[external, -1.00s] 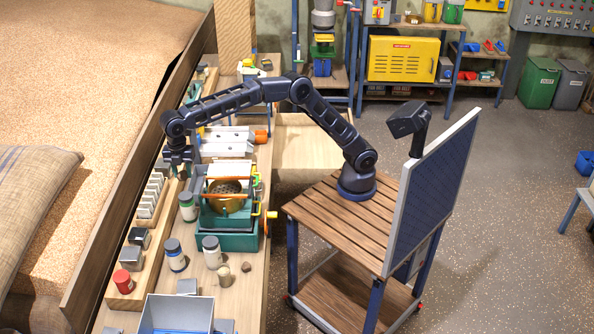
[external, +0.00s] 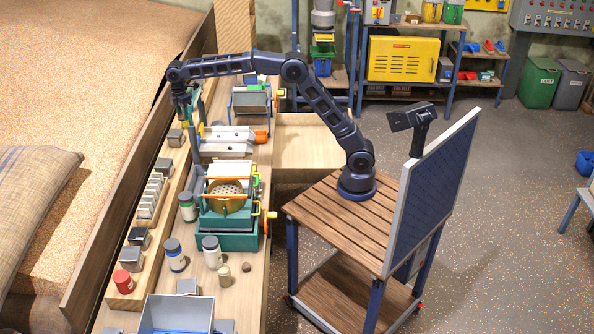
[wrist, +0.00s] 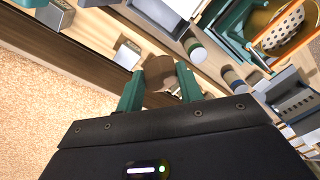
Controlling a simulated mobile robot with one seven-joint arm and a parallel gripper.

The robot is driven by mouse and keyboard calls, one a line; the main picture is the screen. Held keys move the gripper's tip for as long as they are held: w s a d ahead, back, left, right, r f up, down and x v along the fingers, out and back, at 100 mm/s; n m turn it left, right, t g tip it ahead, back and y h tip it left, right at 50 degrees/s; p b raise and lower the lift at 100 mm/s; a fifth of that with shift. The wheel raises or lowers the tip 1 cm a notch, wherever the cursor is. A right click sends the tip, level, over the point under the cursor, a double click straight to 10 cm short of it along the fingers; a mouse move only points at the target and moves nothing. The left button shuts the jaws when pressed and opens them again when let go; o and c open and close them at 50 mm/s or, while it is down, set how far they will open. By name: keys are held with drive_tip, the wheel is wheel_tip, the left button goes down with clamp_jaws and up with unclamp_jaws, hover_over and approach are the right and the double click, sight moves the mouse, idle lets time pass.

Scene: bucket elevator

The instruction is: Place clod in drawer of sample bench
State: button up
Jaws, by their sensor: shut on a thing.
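My gripper (external: 187,116) is raised over the far left part of the long wooden bench. In the wrist view, its green fingers (wrist: 160,88) are shut on a brown lump, the clod (wrist: 160,72), with one finger on each side. In the external view I cannot make out the held clod. The drawer (external: 312,145) is a pale wooden open box that juts out from the right side of the sample bench (external: 252,290). It looks empty, and my gripper is to its left, with my forearm crossing above the bench.
A green sieve machine (external: 228,240) with an orange-rimmed perforated pan stands mid-bench. White troughs (external: 226,142) lie beyond it. Another small brown lump (external: 246,267) lies on the bench. Grain fills the left.

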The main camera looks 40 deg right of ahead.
drive_tip(key=w+d+m, duration=0.3)
drive_tip(key=w+d, duration=0.6)
drive_tip(key=d, duration=0.4)
drive_tip(key=w+d+m, duration=0.3)
drive_tip(key=w+d, duration=0.1)
drive_tip(key=d, duration=1)
drive_tip(key=w+d+m, duration=0.3)
drive_tip(key=d, duration=1.1)
drive_tip(key=w+d+m, duration=0.3)
drive_tip(key=w+d, duration=0.1)
drive_tip(key=d, duration=1)
drive_tip(key=m, duration=1.1)
hover_over(334, 147)
wheel_tip(334, 147, down, 46)
drive_tip(key=f, duration=2.1)
drive_tip(key=shift+w+d, duration=0.2)
drive_tip(key=o, duration=1)
